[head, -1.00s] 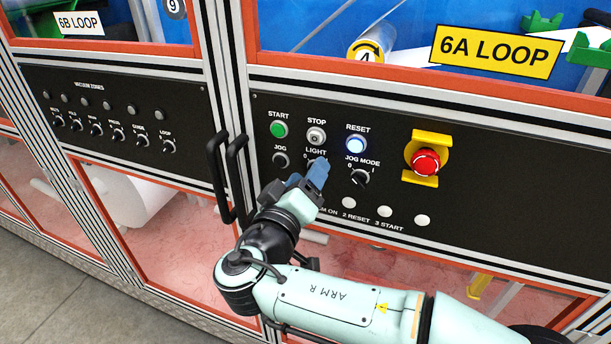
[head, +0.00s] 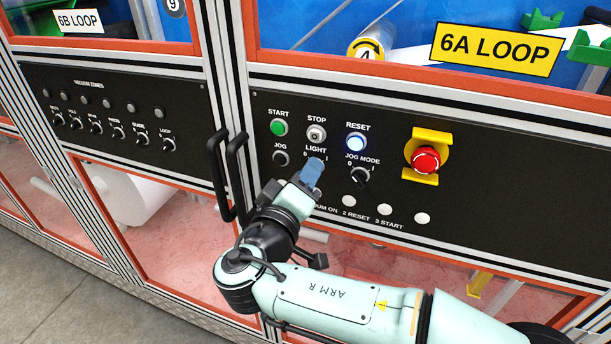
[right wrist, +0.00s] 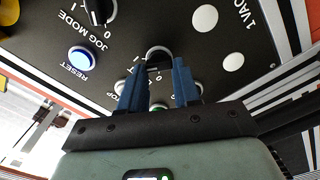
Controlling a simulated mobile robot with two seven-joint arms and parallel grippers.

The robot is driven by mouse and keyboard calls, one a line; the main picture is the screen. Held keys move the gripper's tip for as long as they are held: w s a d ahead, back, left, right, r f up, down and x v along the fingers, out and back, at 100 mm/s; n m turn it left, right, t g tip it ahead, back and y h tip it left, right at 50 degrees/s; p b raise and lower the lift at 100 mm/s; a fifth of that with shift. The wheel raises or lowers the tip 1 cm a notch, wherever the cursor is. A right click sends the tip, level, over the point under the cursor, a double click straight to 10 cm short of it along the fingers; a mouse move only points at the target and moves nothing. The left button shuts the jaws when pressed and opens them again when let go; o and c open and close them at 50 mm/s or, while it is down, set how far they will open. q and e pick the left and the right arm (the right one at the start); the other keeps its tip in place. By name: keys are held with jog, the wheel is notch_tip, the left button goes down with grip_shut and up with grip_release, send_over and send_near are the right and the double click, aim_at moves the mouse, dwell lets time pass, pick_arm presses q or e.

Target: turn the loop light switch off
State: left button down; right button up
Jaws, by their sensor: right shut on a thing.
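The LIGHT switch is a rotary knob (right wrist: 158,54) on the black control panel (head: 480,205) under the 6A LOOP sign. In the head view its LIGHT label with 0 and I marks shows, but my fingers hide the knob. My right gripper (head: 314,168) reaches up to it from below. In the right wrist view, the two blue fingers (right wrist: 160,72) stand on either side of the knob and are shut on it. I cannot tell which mark the knob points to. My left gripper is not in view.
Near the gripper are the green START button (head: 279,128), STOP button (head: 316,134), lit RESET button (head: 356,143), JOG button (head: 281,158) and JOG MODE knob (head: 360,177). A red emergency stop (head: 426,160) sits to the right. Black door handles (head: 236,175) stick out at left.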

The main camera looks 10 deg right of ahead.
pick_arm(q)
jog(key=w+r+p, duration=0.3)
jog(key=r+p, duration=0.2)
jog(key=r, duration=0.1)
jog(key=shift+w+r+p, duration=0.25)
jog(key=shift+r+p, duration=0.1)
jog(key=shift+p, duration=0.05)
pick_arm(e)
jog(key=shift+f+n, duration=0.15)
jog(key=shift+n, duration=3.8)
jog(key=shift+f+n, duration=0.15)
jog(key=shift+n, duration=3.8)
jog(key=o, duration=1.1)
jog(key=shift+c, duration=0.2)
jog(key=shift+s, duration=0.1)
